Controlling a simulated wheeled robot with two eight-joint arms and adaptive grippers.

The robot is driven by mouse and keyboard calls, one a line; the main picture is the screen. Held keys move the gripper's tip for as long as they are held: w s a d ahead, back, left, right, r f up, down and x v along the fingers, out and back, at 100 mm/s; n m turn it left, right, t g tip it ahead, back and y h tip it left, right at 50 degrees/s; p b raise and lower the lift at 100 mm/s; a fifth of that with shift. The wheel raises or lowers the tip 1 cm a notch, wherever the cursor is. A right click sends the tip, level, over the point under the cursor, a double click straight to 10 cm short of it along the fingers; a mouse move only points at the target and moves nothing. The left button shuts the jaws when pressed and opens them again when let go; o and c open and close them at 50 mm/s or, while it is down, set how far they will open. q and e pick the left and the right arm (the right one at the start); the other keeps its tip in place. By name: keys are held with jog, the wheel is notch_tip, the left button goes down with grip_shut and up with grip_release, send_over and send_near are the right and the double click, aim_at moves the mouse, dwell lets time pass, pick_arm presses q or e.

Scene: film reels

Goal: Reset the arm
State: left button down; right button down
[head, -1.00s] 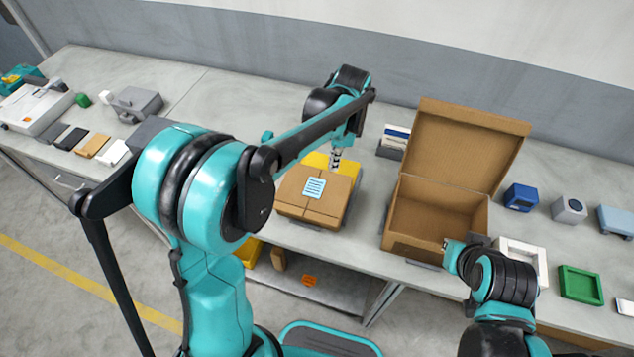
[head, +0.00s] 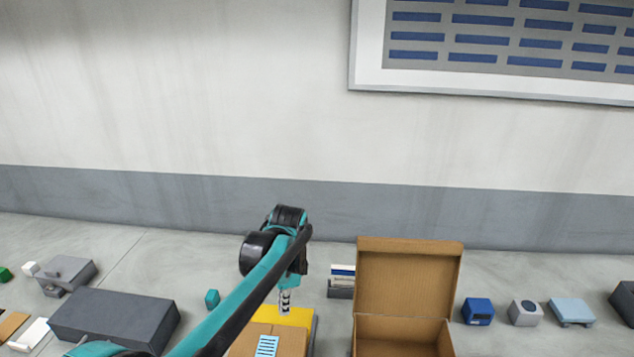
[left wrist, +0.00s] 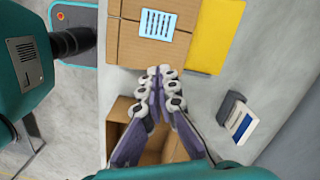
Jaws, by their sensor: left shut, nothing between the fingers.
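My left arm comes in from the lower left in the head view, with its left gripper (head: 286,301) pointing down just above the yellow piece and the closed cardboard box (head: 262,341). The left wrist view shows the gripper's fingers (left wrist: 164,75) brought together with nothing held. The closed box (left wrist: 145,42), with a pale blue label, lies just beyond the fingertips there. My right gripper does not show.
An open cardboard box (head: 408,286) with its lid up stands right of the left gripper. A dark grey block (head: 115,318) lies at the left. Blue and grey devices stand at the right. A yellow piece (left wrist: 215,38) lies beside the closed box. A wall rises behind the table.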

pick_arm(q)
jog(key=s+a+f+n+t+b, duration=0.2)
jog(key=s+n, duration=0.4)
jog(key=s, duration=0.3)
jog(key=s+a+f+n+t+h+b, duration=0.1)
jog(key=s+a+f+n+t+b, duration=0.2)
jog(key=s+n, duration=0.4)
jog(key=shift+s+a+f+n+t+b, duration=0.3)
jog(key=shift+s+a+f+t, duration=0.2)
jog(key=shift+s+t, duration=0.6)
